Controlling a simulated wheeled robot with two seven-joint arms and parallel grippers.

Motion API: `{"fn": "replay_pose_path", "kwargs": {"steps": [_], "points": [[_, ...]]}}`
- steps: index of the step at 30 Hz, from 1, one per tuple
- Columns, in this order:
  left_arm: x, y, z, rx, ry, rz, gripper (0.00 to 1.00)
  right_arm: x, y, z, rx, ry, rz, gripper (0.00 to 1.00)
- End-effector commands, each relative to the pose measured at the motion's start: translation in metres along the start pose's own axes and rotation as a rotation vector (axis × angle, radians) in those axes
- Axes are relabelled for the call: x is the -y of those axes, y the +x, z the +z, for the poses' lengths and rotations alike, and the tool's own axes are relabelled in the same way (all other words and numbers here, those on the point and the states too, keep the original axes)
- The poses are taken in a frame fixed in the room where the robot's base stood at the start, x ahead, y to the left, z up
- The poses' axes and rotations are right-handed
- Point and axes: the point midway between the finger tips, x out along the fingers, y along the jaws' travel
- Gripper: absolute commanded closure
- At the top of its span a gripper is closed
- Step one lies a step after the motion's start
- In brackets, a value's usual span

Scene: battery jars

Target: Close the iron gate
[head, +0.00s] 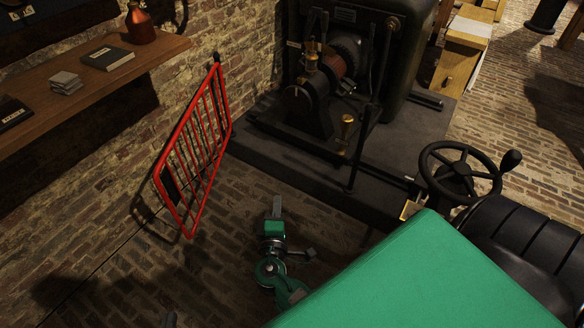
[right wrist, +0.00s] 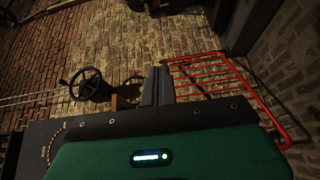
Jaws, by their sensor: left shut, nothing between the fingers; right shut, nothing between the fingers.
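The red iron gate (head: 207,135) stands on the left in the head view, along the brick wall and slightly out from it. Its far end meets a dark post by the machine plinth; a black plate (head: 171,184) sits at its near end. It also shows at the right in the right wrist view (right wrist: 232,62). My right gripper (head: 277,205) is shut and empty, to the right of the gate and apart from it. Its closed fingers show in the right wrist view (right wrist: 158,86).
A dark machine plinth (head: 290,150) lies beyond the gate. A black handwheel (head: 460,173) is at the right. A wooden shelf (head: 90,80) with books and a jug runs along the wall. The brick floor between gate and right gripper is clear.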

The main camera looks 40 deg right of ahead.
Motion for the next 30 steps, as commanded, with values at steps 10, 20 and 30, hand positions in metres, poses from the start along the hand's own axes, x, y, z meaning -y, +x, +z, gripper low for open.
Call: {"fn": "replay_pose_path", "kwargs": {"steps": [10,20,30], "points": [[-0.001,-0.001,0.004,0.014,-0.002,0.002,1.00,-0.002,0.041,0.003,0.020,-0.016,0.014,1.00],[-0.002,-0.001,0.003,0.006,-0.003,0.003,1.00,-0.002,0.107,0.010,0.020,-0.017,0.011,1.00],[0.000,-0.001,0.005,0.028,-0.001,-0.001,1.00,-0.002,0.127,0.033,0.017,-0.014,0.010,1.00]]}}
